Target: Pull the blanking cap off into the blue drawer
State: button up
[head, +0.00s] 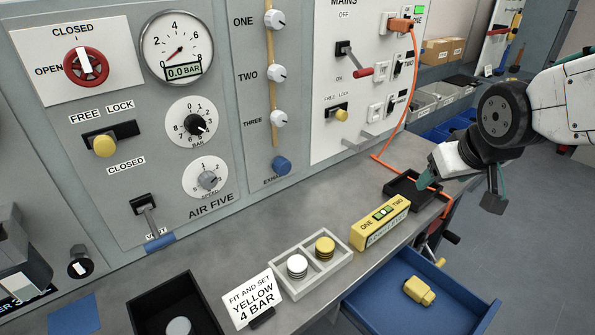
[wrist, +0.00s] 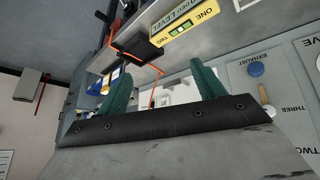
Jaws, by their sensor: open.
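A round blue cap (head: 281,165) sits on the panel by the EXHAUST label, and also shows in the wrist view (wrist: 257,69). I cannot tell for sure that it is the blanking cap. The blue drawer (head: 395,318) is pulled open below the bench at lower right, with a yellow fitting (head: 419,290) lying in it. My gripper (head: 425,178) is above the right end of the bench, right of the blue cap and apart from it. In the wrist view its two teal fingers (wrist: 163,82) are spread with nothing between them.
A yellow level (head: 380,222), a grey tray (head: 318,285) with a white and a yellow cap, and a sign (head: 249,298) stand along the bench. A small black tray (head: 404,184) is near my gripper. An orange cable (head: 413,85) hangs from the mains panel.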

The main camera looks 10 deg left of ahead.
jog(key=w+a+f+n+t+y, duration=0.1)
jog(key=w+a+f+n+y, duration=0.15)
jog(key=w+a, duration=0.35)
jog(key=w+a+f+n+t+y, duration=0.1)
jog(key=w+a+f+t, duration=0.15)
jog(key=w+a, duration=0.4)
jog(key=n+y, duration=0.4)
jog(key=y, duration=0.1)
send_near(285, 168)
jog(key=x, duration=1.1)
jog(key=shift+s, duration=0.1)
jog(key=shift+d, duration=0.1)
jog(key=c, duration=1.1)
jog(key=shift+c, duration=0.4)
jog(key=shift+s+d, duration=1.3)
jog(key=shift+d, duration=0.15)
